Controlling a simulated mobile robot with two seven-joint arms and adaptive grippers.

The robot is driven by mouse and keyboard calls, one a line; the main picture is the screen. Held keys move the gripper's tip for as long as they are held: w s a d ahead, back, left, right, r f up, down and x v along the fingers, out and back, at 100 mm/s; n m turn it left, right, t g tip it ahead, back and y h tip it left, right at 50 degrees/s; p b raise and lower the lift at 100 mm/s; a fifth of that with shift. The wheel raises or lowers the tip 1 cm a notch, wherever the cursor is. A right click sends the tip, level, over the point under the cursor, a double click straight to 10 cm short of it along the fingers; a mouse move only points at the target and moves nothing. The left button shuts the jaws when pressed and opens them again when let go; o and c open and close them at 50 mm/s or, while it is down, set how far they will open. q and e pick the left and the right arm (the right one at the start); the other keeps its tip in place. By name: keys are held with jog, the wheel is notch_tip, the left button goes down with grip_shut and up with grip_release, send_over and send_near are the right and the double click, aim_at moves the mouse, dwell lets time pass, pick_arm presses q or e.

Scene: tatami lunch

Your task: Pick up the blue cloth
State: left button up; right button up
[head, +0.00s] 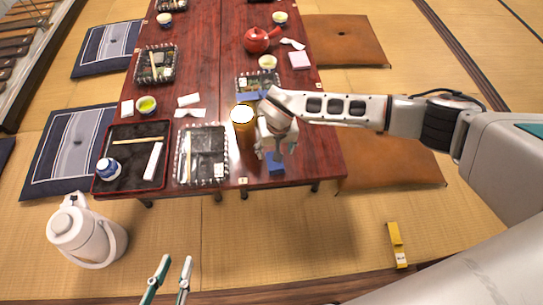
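A small blue cloth (276,168) is near the front edge of the dark red table, just below my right gripper (275,150). My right arm reaches in from the right, and its gripper points down over the cloth and hides part of it. I cannot tell whether its fingers touch the cloth or how far apart they are. My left gripper (177,261) shows at the bottom of the view, with two upright fingers apart and nothing between them. It is in front of the table, well away from the cloth.
Trays with lunch items (201,180) line the table (222,104), and a red teapot (257,40) stands farther back. A white jug (84,235) and a yellow object (397,244) are on the tatami.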

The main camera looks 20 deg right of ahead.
aim_at(274, 168)
jog(key=shift+d+f, duration=0.1)
jog(key=shift+f, duration=0.55)
notch_tip(274, 168, down, 4)
jog(key=shift+s+f+b, duration=0.1)
jog(key=shift+b, duration=1.05)
jog(key=shift+w+f+b, duration=0.2)
jog(key=shift+f+b, duration=0.35)
jog(key=shift+f, duration=0.5)
jog(key=shift+w+f, duration=0.15)
jog(key=shift+w+r, duration=0.2)
pick_arm(q)
jog(key=d, duration=0.1)
jog(key=d+n, duration=0.2)
jog(key=shift+s+d+r+t+h, duration=0.2)
jog(key=shift+s+d+t+h, duration=0.1)
jog(key=shift+d+h, duration=0.1)
jog(key=shift+a+f, duration=0.1)
pick_arm(e)
jog(key=shift+f, duration=0.25)
jog(key=shift+c, duration=0.4)
